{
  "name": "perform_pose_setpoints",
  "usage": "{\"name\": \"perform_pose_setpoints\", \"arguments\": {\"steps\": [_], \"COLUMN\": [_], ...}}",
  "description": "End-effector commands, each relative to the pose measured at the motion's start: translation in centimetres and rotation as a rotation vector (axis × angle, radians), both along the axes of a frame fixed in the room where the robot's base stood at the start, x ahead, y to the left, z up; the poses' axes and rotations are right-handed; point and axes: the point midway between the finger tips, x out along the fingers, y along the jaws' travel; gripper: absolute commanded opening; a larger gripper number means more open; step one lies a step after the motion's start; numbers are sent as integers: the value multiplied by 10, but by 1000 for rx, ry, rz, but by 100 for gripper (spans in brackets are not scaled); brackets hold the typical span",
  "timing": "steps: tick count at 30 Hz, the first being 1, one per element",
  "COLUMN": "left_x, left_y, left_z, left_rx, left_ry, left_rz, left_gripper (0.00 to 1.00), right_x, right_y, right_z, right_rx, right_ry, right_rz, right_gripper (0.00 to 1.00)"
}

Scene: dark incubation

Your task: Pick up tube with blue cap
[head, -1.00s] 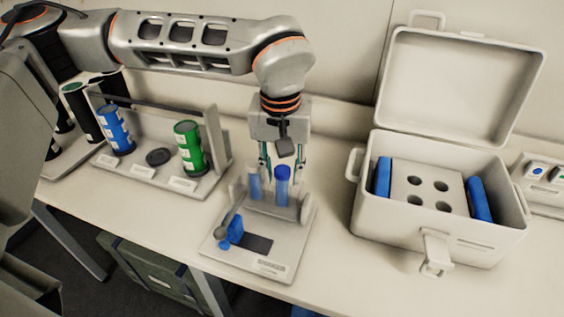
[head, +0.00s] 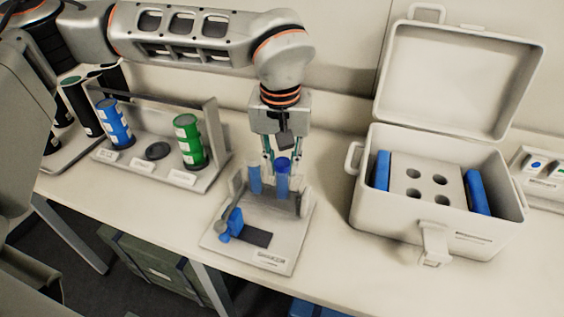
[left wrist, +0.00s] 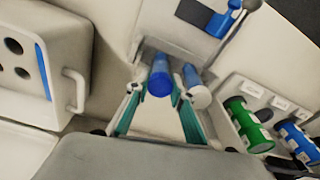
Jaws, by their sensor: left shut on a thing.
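The tube with the blue cap (head: 283,182) stands upright at the small white stand (head: 270,258) in the head view. Its blue cap faces the camera in the left wrist view (left wrist: 160,80). My left gripper (head: 283,158) points down from above, shut on this tube near its cap. In the left wrist view the teal-lined fingers (left wrist: 158,108) show on either side. A second tube with a pale cap (left wrist: 198,97) is close beside it; it shows left of the held tube in the head view (head: 254,180). My right gripper is not in view.
An open white box (head: 400,222) with a holed insert and blue packs stands on the right. A rack (head: 130,165) with blue and green canisters stands on the left. A blue part (head: 233,225) sits on the stand's front left. Bare table lies between stand and box.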

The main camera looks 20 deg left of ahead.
Motion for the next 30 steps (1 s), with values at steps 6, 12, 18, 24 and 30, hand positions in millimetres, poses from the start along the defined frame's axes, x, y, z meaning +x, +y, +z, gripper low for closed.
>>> {"name": "perform_pose_setpoints", "arguments": {"steps": [6,12,18,24,30], "left_x": [0,0,0,0,-4], "left_y": [0,0,0,0,-1], "left_z": [0,0,0,10,45], "left_rx": [0,0,0,0,0], "left_ry": [0,0,0,-3,-5], "left_rz": [0,0,0,0,2], "left_gripper": [1,42,42,42,42], "right_x": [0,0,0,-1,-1], "right_y": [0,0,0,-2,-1], "right_z": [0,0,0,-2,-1], "right_rx": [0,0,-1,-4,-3], "right_ry": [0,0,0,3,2], "right_rz": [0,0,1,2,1], "right_gripper": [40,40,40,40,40]}}
